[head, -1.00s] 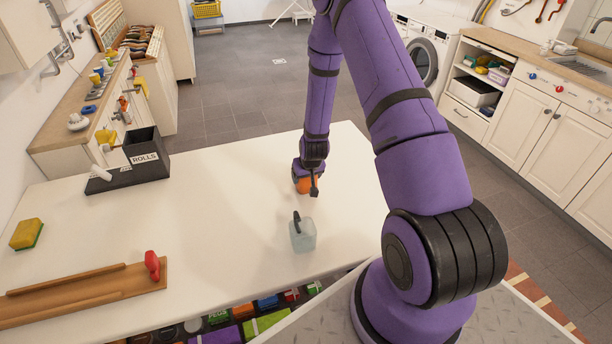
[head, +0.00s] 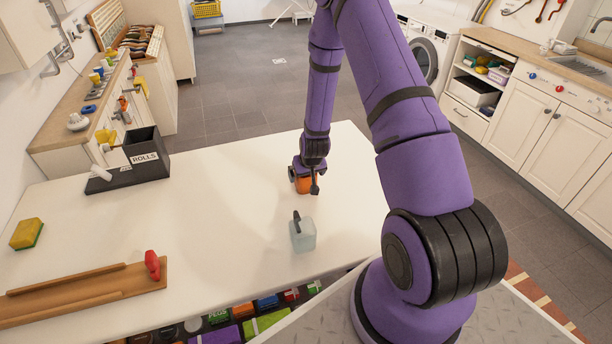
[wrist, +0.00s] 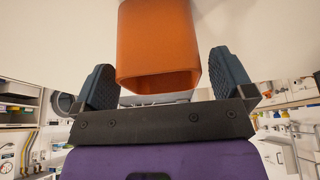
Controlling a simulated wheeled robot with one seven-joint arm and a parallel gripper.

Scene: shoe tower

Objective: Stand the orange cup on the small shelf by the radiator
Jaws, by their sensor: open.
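The orange cup (head: 305,186) is on the white table, below my gripper (head: 303,180) and partly hidden by it. In the wrist view the cup (wrist: 158,45) lies between the two dark fingers of my gripper (wrist: 163,62), with its open rim toward the camera. The fingers stand apart, with a visible gap on each side of the cup. I cannot make out a small shelf by a radiator in these views.
A pale jug with a dark handle (head: 302,236) stands just in front of the cup. A black box marked ROLLS (head: 146,158), a yellow-green sponge (head: 27,233) and a wooden board (head: 90,288) with a red-handled item (head: 152,265) are to the left. The table's middle is clear.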

